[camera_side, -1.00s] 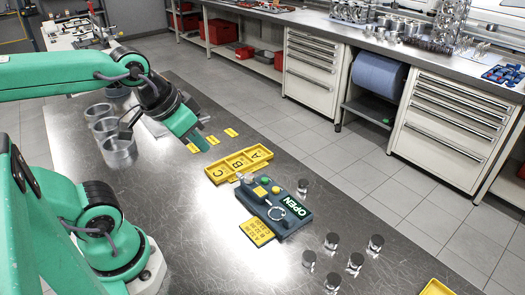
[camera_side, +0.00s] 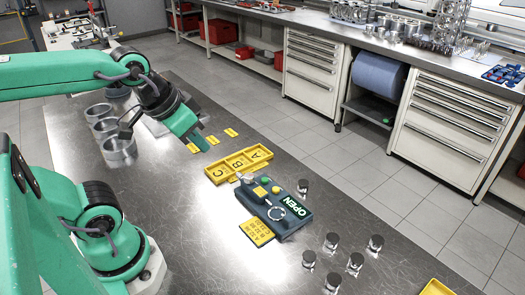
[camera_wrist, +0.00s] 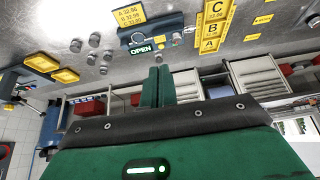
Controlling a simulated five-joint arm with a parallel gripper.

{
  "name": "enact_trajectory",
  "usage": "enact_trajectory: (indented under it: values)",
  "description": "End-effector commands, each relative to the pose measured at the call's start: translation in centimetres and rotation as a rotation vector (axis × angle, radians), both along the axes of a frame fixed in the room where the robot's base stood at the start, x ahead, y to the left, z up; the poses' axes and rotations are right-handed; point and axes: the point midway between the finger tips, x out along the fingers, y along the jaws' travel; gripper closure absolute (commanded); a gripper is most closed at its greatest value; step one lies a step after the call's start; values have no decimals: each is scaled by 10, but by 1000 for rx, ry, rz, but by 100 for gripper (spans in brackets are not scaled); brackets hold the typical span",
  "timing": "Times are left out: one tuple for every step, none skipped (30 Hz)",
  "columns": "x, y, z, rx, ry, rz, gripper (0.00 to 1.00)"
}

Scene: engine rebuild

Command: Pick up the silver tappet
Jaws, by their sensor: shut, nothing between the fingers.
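Several small silver tappets, upright cylinders, stand on the metal table. One (camera_side: 375,244) is in the group at the lower right of the side view. Another tappet (camera_side: 303,187) stands alone behind the dark gauge block (camera_side: 285,220) with the OPEN display. The group also shows at the upper left of the wrist view, including one tappet (camera_wrist: 75,46). My gripper (camera_side: 200,143) is at the upper left of the side view, beyond the yellow tray and well away from the tappets. Its green fingers (camera_wrist: 157,82) are shut together and empty in the wrist view.
A yellow tray (camera_side: 208,172) marked A, B, C lies between my gripper and the gauge block. Metal rings or cups (camera_side: 118,150) stand at the left. Small yellow plates (camera_side: 231,133) lie near my gripper. Another yellow tray (camera_side: 437,287) is at the lower right.

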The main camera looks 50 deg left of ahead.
Motion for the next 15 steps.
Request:
enact_trajectory:
  values:
    - [0,0,0,0,0,0,90]
    - [0,0,0,0,0,0,84]
    - [0,0,0,0,0,0,76]
    - [0,0,0,0,0,0,71]
    - [0,0,0,0,0,0,65]
    - [0,0,0,0,0,0,57]
    - [0,0,0,0,0,0,51]
    - [0,0,0,0,0,0,45]
    - [0,0,0,0,0,0,45]
    - [0,0,0,0,0,0,45]
    - [0,0,0,0,0,0,45]
    - [0,0,0,0,0,0,45]
    - [0,0,0,0,0,0,45]
    - [0,0,0,0,0,0,45]
    - [0,0,0,0,0,0,45]
